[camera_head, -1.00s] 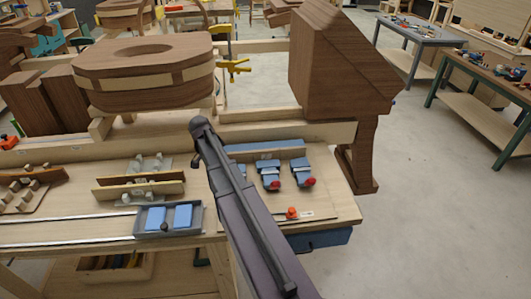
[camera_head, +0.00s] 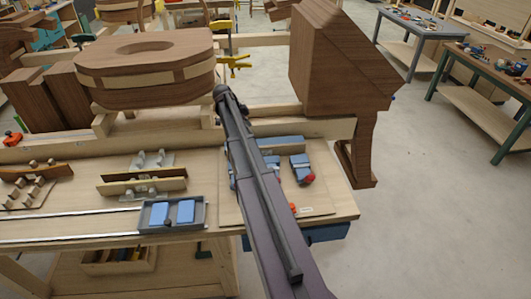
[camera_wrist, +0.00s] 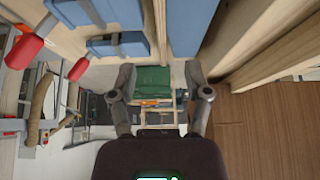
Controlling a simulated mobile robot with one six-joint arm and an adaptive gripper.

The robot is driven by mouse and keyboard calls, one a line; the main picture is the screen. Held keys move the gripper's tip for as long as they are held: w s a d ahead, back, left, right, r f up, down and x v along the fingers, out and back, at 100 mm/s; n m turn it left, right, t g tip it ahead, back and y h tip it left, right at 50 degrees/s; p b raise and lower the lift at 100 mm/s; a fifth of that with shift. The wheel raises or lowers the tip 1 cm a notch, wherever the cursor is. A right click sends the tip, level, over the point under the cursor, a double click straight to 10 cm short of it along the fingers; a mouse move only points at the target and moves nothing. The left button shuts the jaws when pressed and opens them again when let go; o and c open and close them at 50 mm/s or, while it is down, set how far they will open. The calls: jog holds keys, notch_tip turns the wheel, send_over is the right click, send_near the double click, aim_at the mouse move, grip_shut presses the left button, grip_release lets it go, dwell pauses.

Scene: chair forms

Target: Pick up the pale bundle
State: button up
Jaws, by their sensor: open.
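My gripper (camera_wrist: 160,72) is open in the wrist view, with its two grey fingers apart and nothing held between them. Beyond the fingers show a green box-like thing (camera_wrist: 152,82) and a pale slatted frame, which look farther away. I cannot pick out the pale bundle with certainty in either view. In the head view my dark arm reaches over the bench (camera_head: 330,205) toward the rounded brown form (camera_head: 145,85), and the gripper itself is hidden behind it.
Blue clamps (camera_head: 301,168) with red ends lie on the bench beside my arm; they also show in the wrist view (camera_wrist: 118,46). A grey tray (camera_head: 146,226) holds blue blocks. A tall brown form (camera_head: 340,70) stands at right. Open floor (camera_head: 420,200) lies beyond.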

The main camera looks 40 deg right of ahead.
jog(key=shift+f, duration=0.1)
jog(key=b, duration=0.7)
send_near(266, 146)
jog(key=x, duration=0.4)
jog(key=shift+w+a+f, duration=0.1)
jog(key=shift+a+f, duration=0.05)
jog(key=shift+a, duration=0.15)
jog(key=shift+d+f, duration=0.35)
jog(key=shift+f, duration=0.15)
jog(key=shift+b, duration=0.3)
jog(key=shift+d+b+x, duration=0.2)
jog(key=shift+b+x, duration=1.85)
jog(key=shift+x, duration=0.55)
jog(key=shift+r, duration=0.15)
jog(key=shift+f, duration=0.25)
jog(key=shift+s, duration=0.25)
grip_shut()
